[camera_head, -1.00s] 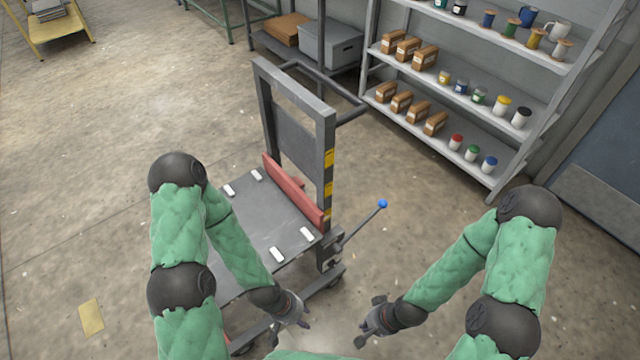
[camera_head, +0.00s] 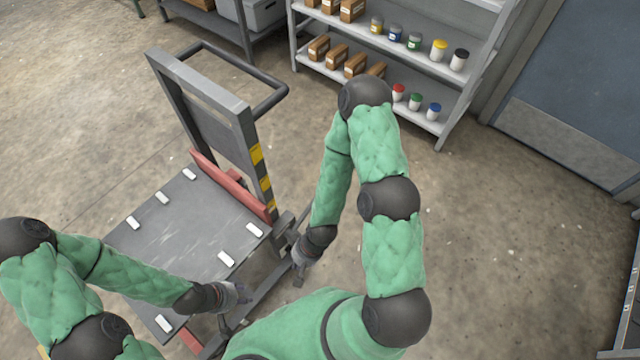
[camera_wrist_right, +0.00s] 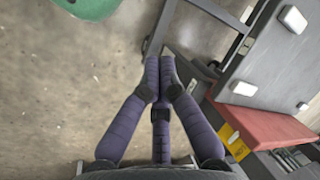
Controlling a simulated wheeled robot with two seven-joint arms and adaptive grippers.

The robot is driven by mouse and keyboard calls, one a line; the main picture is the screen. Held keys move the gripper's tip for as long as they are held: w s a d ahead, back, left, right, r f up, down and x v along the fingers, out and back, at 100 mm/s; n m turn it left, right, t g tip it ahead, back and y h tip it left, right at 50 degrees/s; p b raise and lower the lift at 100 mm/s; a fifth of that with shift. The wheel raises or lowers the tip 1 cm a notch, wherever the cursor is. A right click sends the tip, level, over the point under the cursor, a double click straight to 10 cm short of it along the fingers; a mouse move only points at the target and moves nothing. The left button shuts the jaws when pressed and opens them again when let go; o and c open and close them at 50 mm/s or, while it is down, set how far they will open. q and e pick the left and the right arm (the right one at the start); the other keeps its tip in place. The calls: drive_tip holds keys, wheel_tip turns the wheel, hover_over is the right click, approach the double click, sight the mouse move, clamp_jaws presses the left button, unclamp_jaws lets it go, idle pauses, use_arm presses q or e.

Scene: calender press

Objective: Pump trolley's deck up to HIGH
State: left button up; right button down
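The grey trolley stands left of centre in the head view. Its flat deck (camera_head: 180,235) carries several white pads and has a red board (camera_head: 230,185) at its back, below an upright frame. My right gripper (camera_head: 299,272) is beside the trolley's near right corner, close to its base. In the right wrist view its purple fingertips (camera_wrist_right: 159,68) lie close together. I cannot tell whether anything is between them. The pump lever with the blue knob does not show now. My left gripper (camera_head: 238,293) is at the deck's near edge; its opening is unclear.
A shelf rack (camera_head: 440,125) with boxes and jars stands at the back, with a blue door (camera_head: 575,90) to its right. The trolley's push handle (camera_head: 270,98) sticks out behind the frame.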

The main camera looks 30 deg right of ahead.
drive_tip(key=w+d+f+n+t+h+p, duration=0.25)
drive_tip(key=w+d+n+t, duration=0.2)
drive_tip(key=w, duration=0.65)
drive_tip(key=w+d+r+n+t+h+p, duration=0.1)
drive_tip(key=w+d+r+n+t+h, duration=0.3)
drive_tip(key=d, duration=0.5)
drive_tip(key=n+t+h, duration=0.2)
drive_tip(key=h, duration=0.1)
drive_tip(key=shift+d+r+p, duration=0.15)
drive_tip(key=shift+d+p, duration=0.15)
drive_tip(key=shift+d, duration=0.1)
drive_tip(key=b+x, duration=0.3)
drive_tip(key=x, duration=0.7)
drive_tip(key=shift+w+d+f+b, duration=0.2)
drive_tip(key=shift+d+f+b, duration=0.3)
drive_tip(key=shift+d+f, duration=0.4)
drive_tip(key=shift+w+d+f, duration=0.15)
drive_tip(key=shift+d+f, duration=0.1)
drive_tip(key=shift+d, duration=0.5)
